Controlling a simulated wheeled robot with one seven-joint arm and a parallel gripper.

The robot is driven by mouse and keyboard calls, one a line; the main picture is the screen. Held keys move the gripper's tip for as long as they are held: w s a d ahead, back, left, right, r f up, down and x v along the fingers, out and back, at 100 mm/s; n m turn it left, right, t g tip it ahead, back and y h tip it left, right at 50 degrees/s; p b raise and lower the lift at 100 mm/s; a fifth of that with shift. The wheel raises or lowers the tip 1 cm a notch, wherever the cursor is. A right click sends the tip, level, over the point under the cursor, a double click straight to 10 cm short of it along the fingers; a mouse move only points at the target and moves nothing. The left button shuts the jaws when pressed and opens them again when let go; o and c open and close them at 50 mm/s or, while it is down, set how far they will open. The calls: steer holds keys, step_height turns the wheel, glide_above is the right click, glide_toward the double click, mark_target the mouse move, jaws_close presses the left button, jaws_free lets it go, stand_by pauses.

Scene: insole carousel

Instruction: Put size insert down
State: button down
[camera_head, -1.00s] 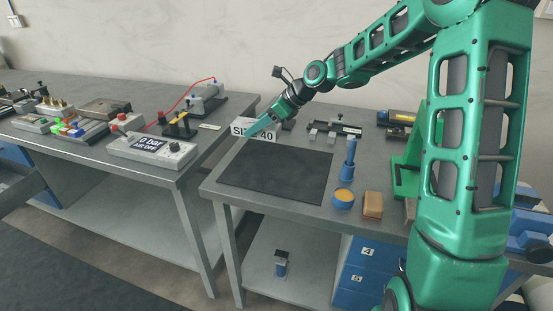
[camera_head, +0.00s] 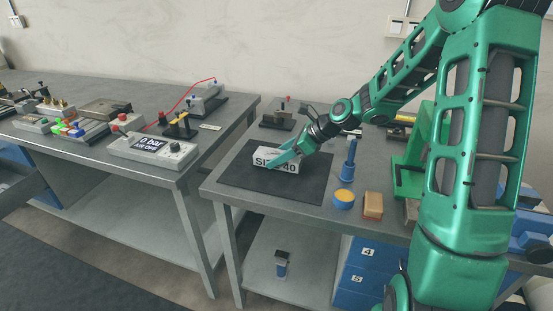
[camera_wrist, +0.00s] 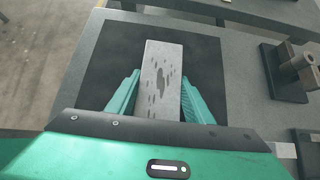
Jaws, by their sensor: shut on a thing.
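The size insert (camera_head: 262,158) is a light grey block with "SIZE 40" on its front, partly covered by a finger in the head view. In the wrist view the insert (camera_wrist: 160,80) shows a grey top face with dark speckles, between the two teal fingers. My gripper (camera_head: 284,156) is shut on it. The insert is over the black mat (camera_head: 235,180), well inside its edges. I cannot tell whether its underside touches the mat. The mat (camera_wrist: 105,60) also surrounds the insert in the wrist view.
A blue brush-like tool (camera_head: 349,163), a round blue pot with a yellow top (camera_head: 344,198) and a tan block (camera_head: 373,205) stand right of the mat. A dark fixture (camera_head: 278,119) stands behind it. The mat's front is clear.

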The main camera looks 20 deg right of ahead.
steer(key=shift+f, duration=0.3)
steer(key=c, duration=0.9)
jaws_free()
